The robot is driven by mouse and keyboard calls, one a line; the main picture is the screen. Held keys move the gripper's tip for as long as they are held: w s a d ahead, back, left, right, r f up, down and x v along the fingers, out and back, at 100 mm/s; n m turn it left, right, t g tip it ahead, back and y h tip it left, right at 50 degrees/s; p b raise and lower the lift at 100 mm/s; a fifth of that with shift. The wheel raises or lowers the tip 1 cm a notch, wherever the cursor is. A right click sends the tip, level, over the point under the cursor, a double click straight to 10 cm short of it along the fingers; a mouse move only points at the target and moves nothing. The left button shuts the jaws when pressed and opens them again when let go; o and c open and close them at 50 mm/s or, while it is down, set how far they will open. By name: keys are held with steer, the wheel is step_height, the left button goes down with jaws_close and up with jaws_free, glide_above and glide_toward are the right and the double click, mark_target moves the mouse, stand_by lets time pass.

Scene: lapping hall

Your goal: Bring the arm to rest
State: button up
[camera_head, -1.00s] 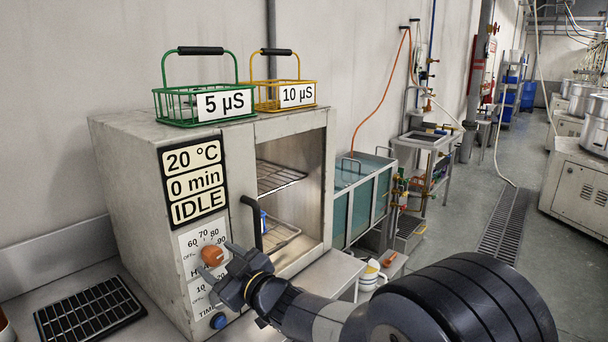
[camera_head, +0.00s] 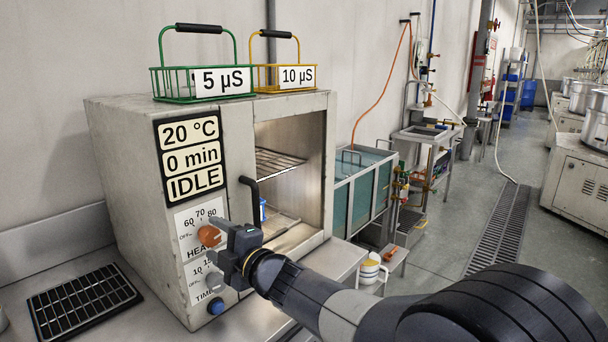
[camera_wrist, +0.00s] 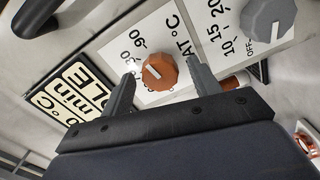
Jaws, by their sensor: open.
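My gripper (camera_head: 226,253) is open in front of the lower front panel of a grey oven (camera_head: 118,170). In the wrist view its two fingers (camera_wrist: 158,88) stand apart on either side of the orange heat knob (camera_wrist: 160,70), with nothing seen held between them. In the head view the orange knob (camera_head: 209,236) shows just left of the fingers. I cannot tell whether the fingers touch the panel. My arm reaches in from the lower right. The timer knob is largely hidden by the gripper in the head view, but a grey knob (camera_wrist: 267,17) shows in the wrist view.
The oven chamber is open, with wire racks (camera_head: 275,162) and a small blue item inside. A green basket (camera_head: 200,84) and a yellow basket (camera_head: 285,76) stand on top. The aisle floor is clear.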

steer(key=n+b, duration=0.1)
steer(key=n, duration=0.3)
steer(key=shift+n, duration=0.4)
steer(key=n+b, duration=0.1)
steer(key=n, duration=0.2)
steer(key=shift+r+n, duration=0.1)
steer(key=shift+n, duration=0.3)
steer(key=shift+d, duration=0.1)
